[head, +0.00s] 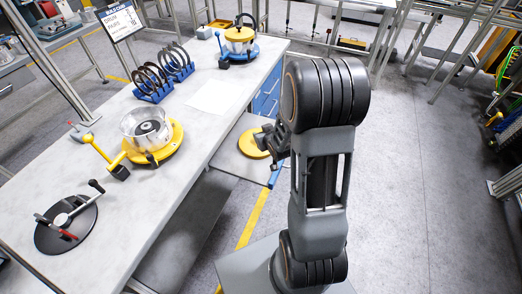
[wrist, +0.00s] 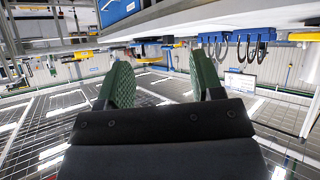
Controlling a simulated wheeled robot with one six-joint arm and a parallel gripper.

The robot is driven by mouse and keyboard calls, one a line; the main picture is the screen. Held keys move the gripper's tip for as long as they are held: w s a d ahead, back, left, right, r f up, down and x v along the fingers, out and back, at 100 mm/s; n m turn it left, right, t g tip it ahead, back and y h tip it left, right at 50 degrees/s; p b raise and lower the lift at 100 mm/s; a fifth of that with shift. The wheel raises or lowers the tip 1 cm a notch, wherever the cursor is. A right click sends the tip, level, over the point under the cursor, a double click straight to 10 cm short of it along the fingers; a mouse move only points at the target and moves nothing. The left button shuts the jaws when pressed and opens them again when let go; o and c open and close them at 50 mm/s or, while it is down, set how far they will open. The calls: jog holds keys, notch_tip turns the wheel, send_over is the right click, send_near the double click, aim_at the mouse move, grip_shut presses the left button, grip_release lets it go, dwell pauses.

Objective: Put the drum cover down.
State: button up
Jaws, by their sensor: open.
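A flat round yellow disc (head: 253,143), which looks like the drum cover, lies on a low grey surface beside the workbench, partly hidden by my gripper. My gripper (head: 275,141) is right of it in the head view; I cannot tell whether they touch. In the wrist view my gripper (wrist: 162,82) shows two green-padded fingers spread apart with nothing between them.
The workbench (head: 205,125) holds a clear drum on a yellow base (head: 150,135), a rack of dark rings (head: 150,84), a second yellow-topped unit (head: 239,40) and a black round fixture (head: 67,222).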

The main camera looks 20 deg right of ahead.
jog(key=s+a+r+g, duration=0.3)
jog(key=s+a+r, duration=0.2)
jog(key=s+r, duration=0.3)
jog(key=s+a+r+g+y, duration=0.1)
jog(key=s+a+r+g, duration=0.3)
jog(key=s, duration=0.6)
notch_tip(320, 180, up, 4)
jog(key=shift+s+a+f, duration=0.1)
jog(key=shift+s+a, duration=0.25)
jog(key=shift+a, duration=0.65)
